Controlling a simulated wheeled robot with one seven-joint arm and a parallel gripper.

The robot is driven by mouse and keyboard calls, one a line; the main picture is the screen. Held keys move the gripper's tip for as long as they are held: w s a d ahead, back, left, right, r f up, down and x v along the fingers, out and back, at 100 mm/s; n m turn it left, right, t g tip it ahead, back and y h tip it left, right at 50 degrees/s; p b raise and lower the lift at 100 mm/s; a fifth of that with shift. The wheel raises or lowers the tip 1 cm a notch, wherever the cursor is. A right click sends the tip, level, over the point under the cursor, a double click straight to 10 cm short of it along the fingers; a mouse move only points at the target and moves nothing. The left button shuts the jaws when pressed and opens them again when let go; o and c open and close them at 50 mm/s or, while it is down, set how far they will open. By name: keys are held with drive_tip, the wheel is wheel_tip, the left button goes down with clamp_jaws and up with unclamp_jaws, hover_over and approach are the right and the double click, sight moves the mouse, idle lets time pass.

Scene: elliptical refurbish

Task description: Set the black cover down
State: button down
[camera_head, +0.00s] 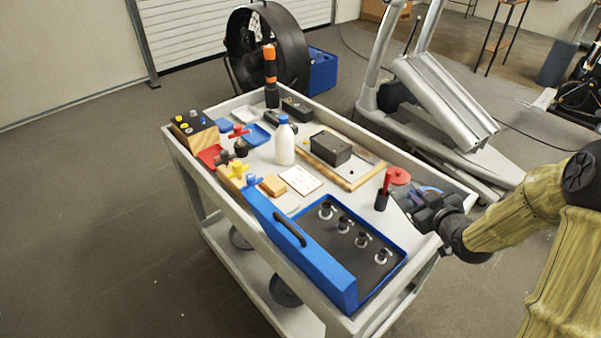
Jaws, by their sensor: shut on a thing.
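My gripper (420,210) is at the right edge of the grey cart, beside a dark cup with a red-handled tool. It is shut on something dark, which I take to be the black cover. The held piece blends with the dark fingers, so its outline and any contact with the cart top are unclear.
The cart (223,187) is crowded. A blue tray with a black panel (350,245) and round fittings fills the near end. A white bottle (284,145), dark cup (381,201) and red roll (398,176) stand nearby. An elliptical machine (440,100) stands behind.

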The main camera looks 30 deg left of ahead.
drive_tip(key=shift+f, duration=0.1)
drive_tip(key=shift+f, duration=4.9)
drive_tip(key=shift+f+b, duration=0.35)
drive_tip(key=shift+b, duration=0.05)
drive_tip(key=c, duration=1.5)
unclamp_jaws()
drive_tip(key=shift+r, duration=0.2)
